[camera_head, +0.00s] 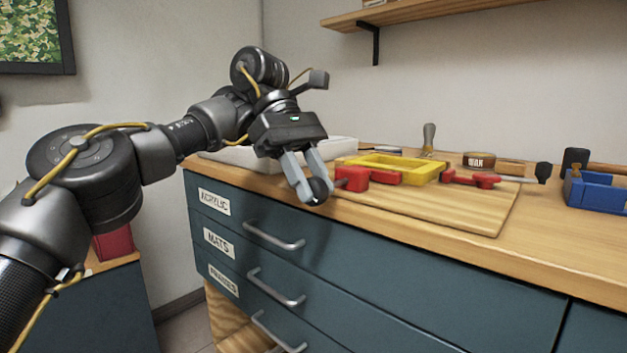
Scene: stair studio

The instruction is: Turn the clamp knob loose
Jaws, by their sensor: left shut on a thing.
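My left gripper (308,180) points down at the front left edge of the wooden board on the cabinet top. Its grey fingers are shut on a round black knob (319,190). The knob sits at the near left end of a red clamp (355,178). The clamp lies on the board against the left side of a yellow frame (403,168). Another red clamp part (472,179) lies at the right side of the frame. The fingers partly hide the knob. My right gripper is not in view.
The wooden board (440,206) lies under the frame. A white tray (240,158) is behind my gripper. A blue box (598,192), a wax tin (479,160) and a tool with an upright handle (429,136) stand around the board. Drawer handles (274,238) stick out below.

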